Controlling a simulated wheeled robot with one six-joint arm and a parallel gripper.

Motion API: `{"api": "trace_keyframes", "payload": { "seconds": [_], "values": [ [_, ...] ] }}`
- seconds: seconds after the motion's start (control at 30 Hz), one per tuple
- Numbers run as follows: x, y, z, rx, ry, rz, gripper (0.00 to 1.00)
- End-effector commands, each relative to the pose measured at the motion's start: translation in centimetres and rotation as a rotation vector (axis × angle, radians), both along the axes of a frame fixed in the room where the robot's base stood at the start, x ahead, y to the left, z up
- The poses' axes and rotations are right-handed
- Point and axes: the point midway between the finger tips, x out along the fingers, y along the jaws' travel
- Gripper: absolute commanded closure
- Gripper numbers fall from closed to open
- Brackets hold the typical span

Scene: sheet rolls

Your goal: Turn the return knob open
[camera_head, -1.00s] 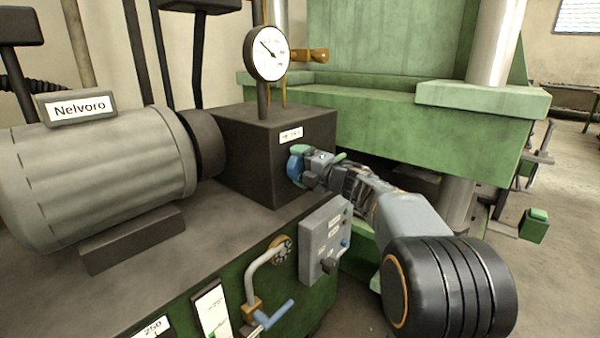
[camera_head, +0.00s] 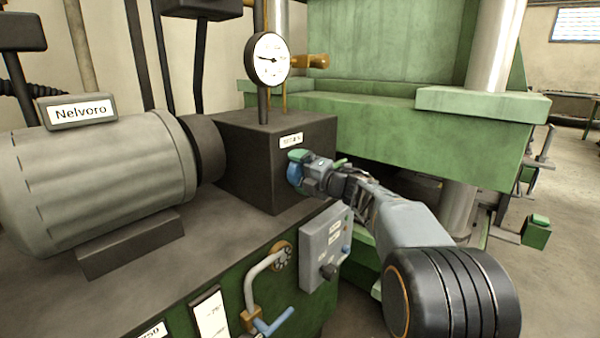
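The return knob (camera_head: 294,173) is blue and sits on the right face of a dark block (camera_head: 245,165), below a small white label (camera_head: 291,140). My gripper (camera_head: 305,164) reaches it from the right, its green-tipped fingers at the knob, and looks shut on it. The gripper hides much of the knob, and the contact is small in view. The round pressure gauge (camera_head: 267,59) stands on the block, its needle pointing left and slightly up.
A grey motor (camera_head: 90,180) labelled Nelvoro lies left of the block. A grey control box (camera_head: 325,248) and a pipe with a blue lever (camera_head: 273,320) are below. A green press frame (camera_head: 400,125) stands close behind my arm.

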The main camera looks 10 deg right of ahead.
Motion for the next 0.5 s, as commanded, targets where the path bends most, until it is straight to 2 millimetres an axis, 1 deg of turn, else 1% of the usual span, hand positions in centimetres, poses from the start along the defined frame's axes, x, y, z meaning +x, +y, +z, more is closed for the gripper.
{"api": "trace_keyframes", "payload": {
  "seconds": [0.17, 0.27, 0.37, 0.5],
  "values": [
    [0.0, -0.1, 0.1, 0.001, -0.001, -0.003, 0.0],
    [-0.4, -0.4, 0.2, 0.001, -0.003, -0.003, 0.0],
    [-1.4, -1.2, 0.4, 0.001, -0.003, -0.006, 0.0],
    [-3.6, -2.8, 0.4, 0.001, -0.003, -0.007, 0.0]
  ]
}}
